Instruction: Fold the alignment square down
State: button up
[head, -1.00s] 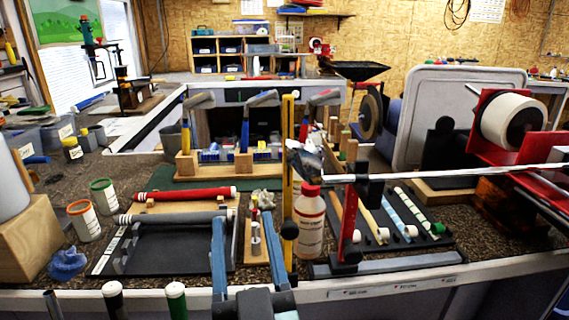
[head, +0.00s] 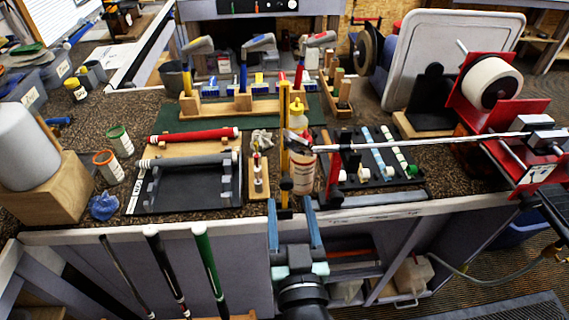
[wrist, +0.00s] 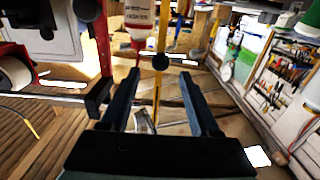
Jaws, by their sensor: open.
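The alignment square appears as an upright yellow bar (head: 285,150) with black knobs at the bench's front edge, beside the clamped silver club shaft (head: 420,142). It also stands upright in the wrist view (wrist: 163,38), with a round black knob (wrist: 160,62). My gripper (head: 291,204) is open and empty at the front edge, around the bar's lower end in the picture. In the wrist view its two fingers (wrist: 158,78) lie left and right of the bar's line. I cannot tell whether they touch it or how far off it is.
A black grip tray (head: 190,190) lies to the left. Several clubs (head: 207,262) lean below the bench front.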

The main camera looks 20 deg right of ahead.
aim_at(286, 178)
jog(key=p+x, duration=0.1)
jog(key=x, duration=0.8)
jog(key=shift+w+d, duration=0.1)
jog(key=shift+w, duration=0.3)
grip_shut()
dwell(1.0)
